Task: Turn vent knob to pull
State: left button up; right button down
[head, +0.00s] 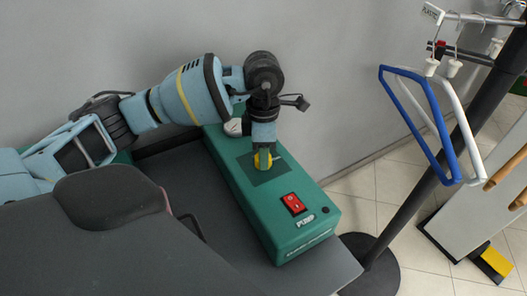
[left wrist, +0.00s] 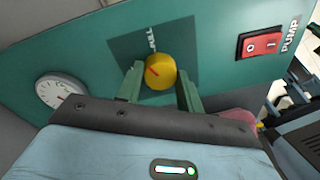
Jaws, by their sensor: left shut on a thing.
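The vent knob (head: 263,160) is yellow and sits on a dark square plate on top of the green control box (head: 262,222). My left gripper (head: 264,148) comes down over it from above. In the left wrist view the knob (left wrist: 160,70) shows a short red mark on its face, tilted towards the upper left. White lettering that reads as PULL (left wrist: 152,38) is on the plate beyond the knob. The fingers of my left gripper (left wrist: 160,82) are on both sides of the knob, shut on it. My right gripper is not in view.
A red rocker switch (head: 293,203) marked PUMP is on the same box. A round white gauge (left wrist: 60,90) is at the box's other end. A dark padded board (head: 90,245) fills the lower left. A dark rail holds blue and white hangers (head: 425,115) at right.

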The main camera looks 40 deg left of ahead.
pick_arm(q)
jog(key=m+b, duration=0.1)
jog(key=m, duration=0.4)
jog(key=shift+d+m, duration=0.1)
jog(key=shift+m, duration=0.2)
dwell(0.4)
jog(key=o, duration=1)
jog(key=shift+w+r, duration=0.15)
jog(key=shift+r, duration=1.8)
jog(key=shift+w+r, duration=0.1)
jog(key=shift+r, duration=1.85)
